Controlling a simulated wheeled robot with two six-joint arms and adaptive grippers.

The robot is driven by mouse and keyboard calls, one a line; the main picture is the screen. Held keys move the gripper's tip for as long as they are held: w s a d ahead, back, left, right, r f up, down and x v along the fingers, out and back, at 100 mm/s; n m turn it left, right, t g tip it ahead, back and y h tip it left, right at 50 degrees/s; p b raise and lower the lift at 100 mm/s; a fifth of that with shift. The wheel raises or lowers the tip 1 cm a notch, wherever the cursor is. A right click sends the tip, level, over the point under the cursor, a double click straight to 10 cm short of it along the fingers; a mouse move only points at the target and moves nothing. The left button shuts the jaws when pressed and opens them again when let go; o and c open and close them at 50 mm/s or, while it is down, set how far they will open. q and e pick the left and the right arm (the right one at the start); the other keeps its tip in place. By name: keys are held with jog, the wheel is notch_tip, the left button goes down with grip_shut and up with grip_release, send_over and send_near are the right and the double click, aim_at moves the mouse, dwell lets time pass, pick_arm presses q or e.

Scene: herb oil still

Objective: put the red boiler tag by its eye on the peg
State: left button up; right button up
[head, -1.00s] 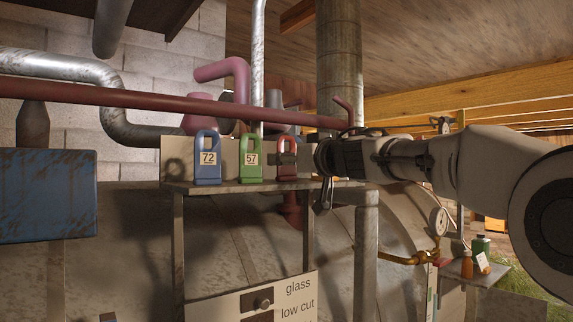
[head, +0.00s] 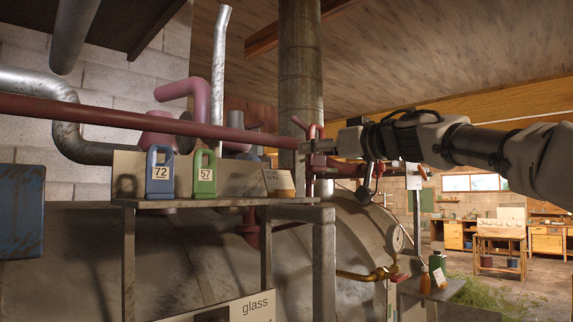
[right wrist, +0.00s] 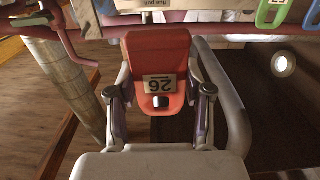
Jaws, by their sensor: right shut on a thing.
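The red boiler tag (right wrist: 158,45) is held between the two fingers of my right gripper (right wrist: 160,100) in the right wrist view. Its pale label, with a number that looks like 26, faces the camera. In the head view my right gripper (head: 318,146) is raised above the shelf's right end, close to the dark red pipe; the tag is hard to make out there. My left gripper is not in view.
A blue tag (head: 159,185) and a green tag (head: 204,186) stand on the shelf (head: 225,202), with a yellowish block or jar (head: 280,182) to their right. The long dark red pipe (head: 120,119) crosses behind. A thick round post (head: 300,60) rises behind the peg.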

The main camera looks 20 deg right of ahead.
jog(key=shift+s+d+f, duration=0.1)
jog(key=shift+d+f, duration=0.15)
jog(key=shift+f, duration=0.1)
jog(key=shift+w+a+r, duration=0.15)
jog(key=shift+w, duration=0.2)
jog(key=shift+s, duration=0.25)
jog(key=shift+w+a+f+p, duration=0.6)
jog(key=shift+w+a, duration=0.85)
jog(key=shift+a, duration=0.7)
jog(key=shift+w+a+f+p, duration=0.55)
jog(key=shift+w+a, duration=0.9)
jog(key=shift+a, duration=0.7)
jog(key=shift+w+a+f+p, duration=0.4)
jog(key=shift+w+a+f, duration=0.35)
jog(key=shift+w+a, duration=1.05)
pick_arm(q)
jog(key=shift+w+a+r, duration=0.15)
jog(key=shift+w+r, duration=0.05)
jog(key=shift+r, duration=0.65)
pick_arm(e)
jog(key=shift+s+a, duration=0.35)
jog(key=shift+a, duration=0.05)
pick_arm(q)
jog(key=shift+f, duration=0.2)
pick_arm(e)
jog(key=shift+f, duration=0.6)
